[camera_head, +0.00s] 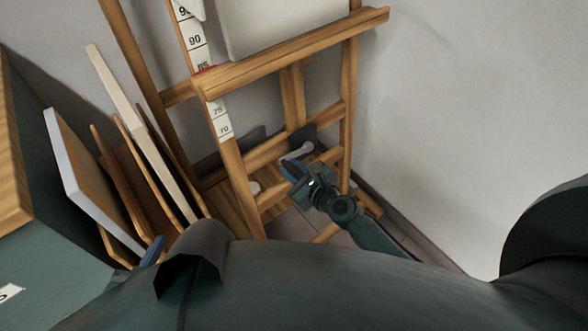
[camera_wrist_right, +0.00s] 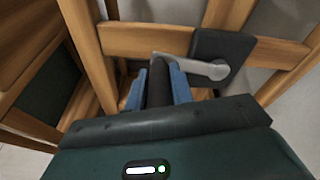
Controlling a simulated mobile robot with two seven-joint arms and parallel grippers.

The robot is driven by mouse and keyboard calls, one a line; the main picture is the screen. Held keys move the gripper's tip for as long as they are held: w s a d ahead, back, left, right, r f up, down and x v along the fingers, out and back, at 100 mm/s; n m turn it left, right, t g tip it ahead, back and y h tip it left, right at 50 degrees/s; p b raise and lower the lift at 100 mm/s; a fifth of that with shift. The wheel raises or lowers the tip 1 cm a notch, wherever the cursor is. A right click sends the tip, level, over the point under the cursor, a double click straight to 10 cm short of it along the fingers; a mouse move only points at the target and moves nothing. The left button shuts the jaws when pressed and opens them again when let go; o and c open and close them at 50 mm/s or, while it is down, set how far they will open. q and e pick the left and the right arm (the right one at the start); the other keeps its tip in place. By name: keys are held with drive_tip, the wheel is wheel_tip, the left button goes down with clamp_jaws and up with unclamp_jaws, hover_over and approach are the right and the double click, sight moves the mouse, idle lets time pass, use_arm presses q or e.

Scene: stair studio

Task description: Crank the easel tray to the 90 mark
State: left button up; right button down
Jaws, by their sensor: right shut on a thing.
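The wooden easel tray (camera_head: 300,50) crosses the easel. Its red pointer (camera_head: 204,70) lies at about the 85 mark of the white scale strip (camera_head: 195,40); the 90 label is above it. The grey crank arm (camera_head: 298,151) sits on a dark housing low on the easel; in the right wrist view the crank arm (camera_wrist_right: 205,68) runs left from its dark plate to the black handle (camera_wrist_right: 158,85). My right gripper (camera_head: 290,170) is shut on that handle, its blue fingers on both sides. A blue tip of my left gripper (camera_head: 152,250) shows at lower left, mostly hidden.
A pale canvas (camera_head: 280,25) rests on the tray. Several panels and boards (camera_head: 130,150) lean against the wall left of the easel, beside a green cabinet (camera_head: 60,260). The wall (camera_head: 460,120) to the right is bare.

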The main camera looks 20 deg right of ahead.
drive_tip(key=c, duration=1.2)
unclamp_jaws()
drive_tip(key=p+v, duration=0.1)
drive_tip(key=v, duration=1.2)
drive_tip(key=shift+r, duration=0.1)
